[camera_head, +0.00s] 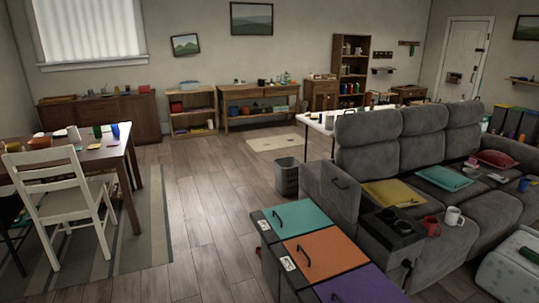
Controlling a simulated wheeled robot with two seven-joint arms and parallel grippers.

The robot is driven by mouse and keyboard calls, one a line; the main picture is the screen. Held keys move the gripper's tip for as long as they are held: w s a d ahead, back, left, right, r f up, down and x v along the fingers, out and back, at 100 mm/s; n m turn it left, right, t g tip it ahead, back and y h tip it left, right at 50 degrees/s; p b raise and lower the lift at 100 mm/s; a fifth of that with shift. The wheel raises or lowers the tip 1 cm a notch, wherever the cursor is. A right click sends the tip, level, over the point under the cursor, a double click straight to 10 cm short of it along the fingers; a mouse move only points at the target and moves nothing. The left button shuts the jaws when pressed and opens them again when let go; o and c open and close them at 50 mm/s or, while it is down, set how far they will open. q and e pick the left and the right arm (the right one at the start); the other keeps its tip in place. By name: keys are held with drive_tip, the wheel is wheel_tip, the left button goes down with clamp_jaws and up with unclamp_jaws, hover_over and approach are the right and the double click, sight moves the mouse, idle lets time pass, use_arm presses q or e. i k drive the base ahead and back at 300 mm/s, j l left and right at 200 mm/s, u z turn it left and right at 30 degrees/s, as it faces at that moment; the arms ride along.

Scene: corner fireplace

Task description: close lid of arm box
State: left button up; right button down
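At the near end of the grey sofa (365,148), a grey panel that looks like the arm box lid (338,195) stands upright, with a dark handle on it. The arm box seems to be the sofa's near arm below it; its inside is mostly hidden. A dark cup-holder tray (394,229) sits just right of the raised panel. Neither of my grippers shows in the head view.
A low unit with teal (300,219), orange (325,253) and purple (357,286) handled lids stands in front of the sofa arm. Red (431,225) and white mugs (453,216) are on the sofa. A bin (286,178) stands behind. The wooden floor (200,225) to the left is clear.

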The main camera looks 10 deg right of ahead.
sight(342, 193)
drive_tip(key=i+j+z, duration=0.2)
drive_tip(key=z, duration=0.15)
drive_tip(key=i+j+z, duration=0.5)
drive_tip(key=z, duration=0.2)
drive_tip(key=i+j, duration=0.2)
drive_tip(key=j, duration=0.15)
drive_tip(key=i+j, duration=0.2)
drive_tip(key=j, duration=0.2)
drive_tip(key=i+j, duration=0.2)
drive_tip(key=j, duration=0.15)
